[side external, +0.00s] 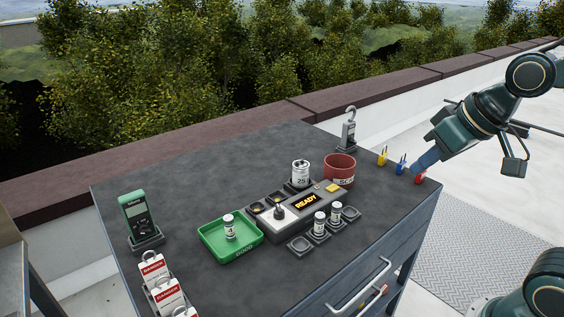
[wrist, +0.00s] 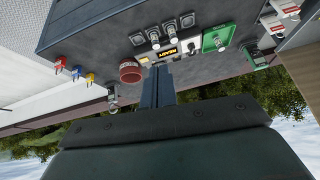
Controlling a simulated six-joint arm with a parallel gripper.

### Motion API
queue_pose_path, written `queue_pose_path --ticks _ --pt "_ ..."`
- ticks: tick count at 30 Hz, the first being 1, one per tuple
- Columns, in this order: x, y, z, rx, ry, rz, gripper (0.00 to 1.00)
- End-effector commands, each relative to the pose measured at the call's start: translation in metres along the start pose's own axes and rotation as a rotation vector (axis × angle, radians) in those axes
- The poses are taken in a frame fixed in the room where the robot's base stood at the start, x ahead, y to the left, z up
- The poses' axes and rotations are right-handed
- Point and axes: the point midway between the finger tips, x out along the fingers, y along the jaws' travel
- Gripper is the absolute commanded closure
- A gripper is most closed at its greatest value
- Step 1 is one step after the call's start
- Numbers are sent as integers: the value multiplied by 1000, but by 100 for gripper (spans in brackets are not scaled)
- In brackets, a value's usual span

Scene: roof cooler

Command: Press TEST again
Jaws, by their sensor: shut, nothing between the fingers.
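The grey tester (side external: 272,227) sits mid-table with its display (side external: 305,201) lit and reading "READY". A yellow button (side external: 332,188) is at its right end; no TEST label is legible. In the wrist view the tester's display (wrist: 167,51) and yellow button (wrist: 143,59) show just beyond my fingertips. My gripper (side external: 417,168) is above the table's right side, well right of the tester and apart from the button. Its blue fingers (wrist: 157,68) are shut and empty. A small white can stands in the green tray (side external: 240,258), marked "GOOD".
A red bin (side external: 340,172) stands beside the button, with a larger white can (side external: 300,173) left of it. Two small cans stand in holders (side external: 300,246) before the tester. Padlocks (side external: 383,157) line the right edge. A green meter (side external: 137,216) and danger tags (side external: 155,270) are left.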

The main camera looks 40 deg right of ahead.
Motion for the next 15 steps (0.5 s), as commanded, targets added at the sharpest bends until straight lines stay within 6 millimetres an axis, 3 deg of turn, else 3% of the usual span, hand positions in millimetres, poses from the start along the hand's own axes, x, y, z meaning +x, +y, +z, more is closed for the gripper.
queue_pose_path --ticks 15 --pt "64 12 -79 170 63 -39 100"
